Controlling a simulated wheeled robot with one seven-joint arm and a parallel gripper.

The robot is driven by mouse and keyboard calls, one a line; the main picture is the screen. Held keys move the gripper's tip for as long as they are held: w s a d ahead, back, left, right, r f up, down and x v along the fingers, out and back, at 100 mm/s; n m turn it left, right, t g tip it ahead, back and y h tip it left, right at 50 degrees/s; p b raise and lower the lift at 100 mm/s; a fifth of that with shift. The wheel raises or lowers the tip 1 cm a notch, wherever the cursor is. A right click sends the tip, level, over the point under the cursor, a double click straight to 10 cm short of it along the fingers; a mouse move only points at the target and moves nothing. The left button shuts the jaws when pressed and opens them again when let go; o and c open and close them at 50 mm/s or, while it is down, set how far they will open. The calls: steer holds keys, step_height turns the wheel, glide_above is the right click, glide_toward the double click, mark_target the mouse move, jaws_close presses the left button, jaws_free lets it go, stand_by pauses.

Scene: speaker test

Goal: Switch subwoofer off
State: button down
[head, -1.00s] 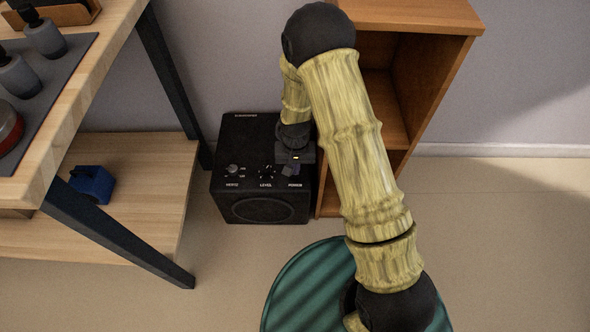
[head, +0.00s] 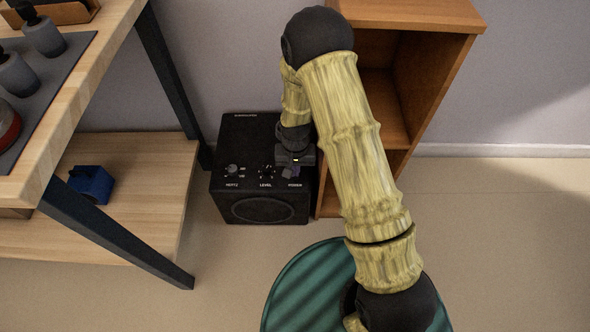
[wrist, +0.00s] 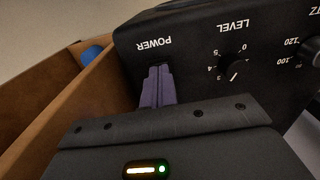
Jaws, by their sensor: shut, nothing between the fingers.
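The subwoofer (head: 240,160) is a black box on the floor between the table and the wooden shelf, with HERTZ, LEVEL and POWER labels on its panel. It also fills the upper right of the wrist view (wrist: 200,75), upside down. My gripper (head: 292,172) is at the panel's right end, by the POWER label. In the wrist view its purple fingers (wrist: 157,88) are shut and empty. Their tips are at a dark slot just below the POWER label as pictured. The power switch is mostly hidden behind the fingertips, and I cannot tell its position or whether they touch it.
The wooden shelf (head: 440,70) stands close on the subwoofer's right. The table with a dark leg (head: 165,75) and a low wooden board (head: 140,220) is at left, with a blue object (head: 93,184) on it.

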steer(key=shift+r, duration=0.1)
step_height(320, 180, up, 7)
steer(key=p, duration=0.7)
steer(key=shift+s, duration=0.1)
stand_by(0.7)
